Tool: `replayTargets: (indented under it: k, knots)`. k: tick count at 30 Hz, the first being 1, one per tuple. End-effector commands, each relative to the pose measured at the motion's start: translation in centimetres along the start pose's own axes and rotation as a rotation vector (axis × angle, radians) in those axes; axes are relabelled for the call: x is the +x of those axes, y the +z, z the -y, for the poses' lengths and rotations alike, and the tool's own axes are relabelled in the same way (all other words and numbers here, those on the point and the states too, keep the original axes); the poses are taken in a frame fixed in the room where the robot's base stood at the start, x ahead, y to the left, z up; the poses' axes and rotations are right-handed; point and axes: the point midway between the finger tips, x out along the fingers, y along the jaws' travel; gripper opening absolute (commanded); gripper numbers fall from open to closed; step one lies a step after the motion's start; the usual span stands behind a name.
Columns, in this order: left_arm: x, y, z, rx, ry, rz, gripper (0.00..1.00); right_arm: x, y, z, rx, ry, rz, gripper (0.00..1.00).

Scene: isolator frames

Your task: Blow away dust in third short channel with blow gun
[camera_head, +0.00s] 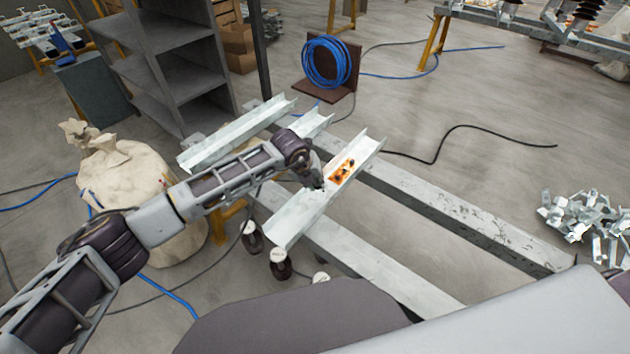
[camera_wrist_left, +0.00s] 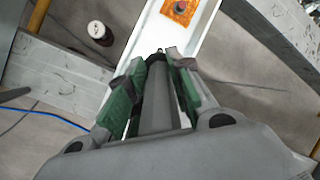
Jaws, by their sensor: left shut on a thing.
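My left gripper (camera_head: 316,180) reaches in from the left and is over the nearest short metal channel (camera_head: 290,218). In the left wrist view my left gripper (camera_wrist_left: 157,75) has its green-padded fingers closed around a dark grey tool, which looks like the blow gun (camera_wrist_left: 158,105). Its black tip points along the channel. An orange-brown dust patch (camera_head: 342,171) with dark specks lies in this channel, just beyond the gripper. The dust also shows at the top of the left wrist view (camera_wrist_left: 180,10). Two other short channels (camera_head: 235,135) (camera_head: 312,122) lie farther left. My right gripper is out of view.
The channels rest across long grey beams (camera_head: 440,205). A cloth sack (camera_head: 128,180) stands left, under my left arm. A blue hose coil (camera_head: 328,62) and grey shelves (camera_head: 165,60) stand behind. Metal brackets (camera_head: 590,222) are piled right.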

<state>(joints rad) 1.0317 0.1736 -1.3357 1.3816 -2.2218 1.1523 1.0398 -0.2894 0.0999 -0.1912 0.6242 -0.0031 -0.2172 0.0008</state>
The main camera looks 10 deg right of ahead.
Motion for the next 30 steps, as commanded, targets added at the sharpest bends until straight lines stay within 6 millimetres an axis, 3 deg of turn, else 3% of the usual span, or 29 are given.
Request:
replayTargets:
  k: [12,30]
  knots:
    - [-2.1,0.8,0.7,0.000,-0.001,0.001,0.00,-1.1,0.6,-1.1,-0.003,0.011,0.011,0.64]
    - [-4.6,1.6,1.6,0.000,-0.001,0.002,0.00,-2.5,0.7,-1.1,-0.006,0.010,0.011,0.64]
